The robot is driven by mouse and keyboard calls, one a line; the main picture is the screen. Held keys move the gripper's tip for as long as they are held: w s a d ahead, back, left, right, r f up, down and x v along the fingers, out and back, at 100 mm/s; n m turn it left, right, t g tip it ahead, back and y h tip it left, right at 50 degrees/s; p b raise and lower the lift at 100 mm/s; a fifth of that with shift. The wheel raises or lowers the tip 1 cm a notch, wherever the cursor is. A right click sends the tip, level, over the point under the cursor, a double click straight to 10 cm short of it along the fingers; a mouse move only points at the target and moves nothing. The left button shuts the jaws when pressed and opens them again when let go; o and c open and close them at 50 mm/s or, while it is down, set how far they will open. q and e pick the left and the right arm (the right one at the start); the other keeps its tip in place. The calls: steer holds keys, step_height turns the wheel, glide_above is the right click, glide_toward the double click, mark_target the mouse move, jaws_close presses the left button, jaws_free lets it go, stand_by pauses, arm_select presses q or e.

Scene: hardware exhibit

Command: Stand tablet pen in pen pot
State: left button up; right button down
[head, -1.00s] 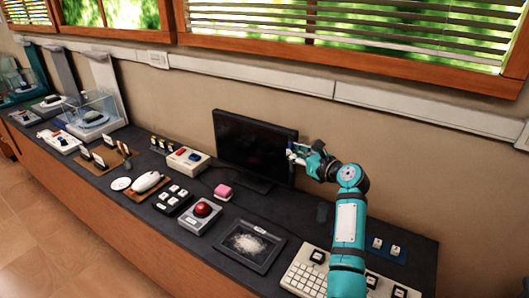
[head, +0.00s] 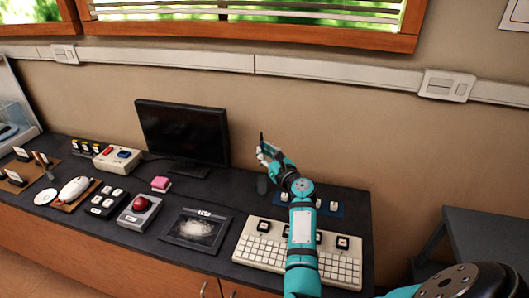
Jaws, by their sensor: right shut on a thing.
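My right gripper (head: 265,155) is shut on a thin dark pen (head: 262,138), which points up nearly upright from the fingers. The gripper is in the air right of the monitor, at the back of the counter. A small dark pot (head: 262,185) stands on the counter just below the gripper, apart from it. The pot's opening is too small to make out. A dark tablet (head: 182,238) with a pale scribble lies in front of the monitor. My left gripper is not in view.
A black monitor (head: 183,132) stands close left of the gripper. A white keyboard (head: 258,262) lies at the front, under my right arm. A blue plate (head: 338,209) with small white keys lies behind it. A red button box (head: 139,211) and a mouse (head: 75,188) are left.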

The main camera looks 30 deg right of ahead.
steer(key=shift+f+b, duration=3.95)
steer(key=shift+f, duration=0.6)
steer(key=c, duration=1.3)
jaws_free()
steer(key=s, duration=0.8)
steer(key=s+a, duration=0.1)
steer(key=s, duration=0.3)
steer(key=shift+a, duration=0.1)
steer(key=shift+f, duration=0.1)
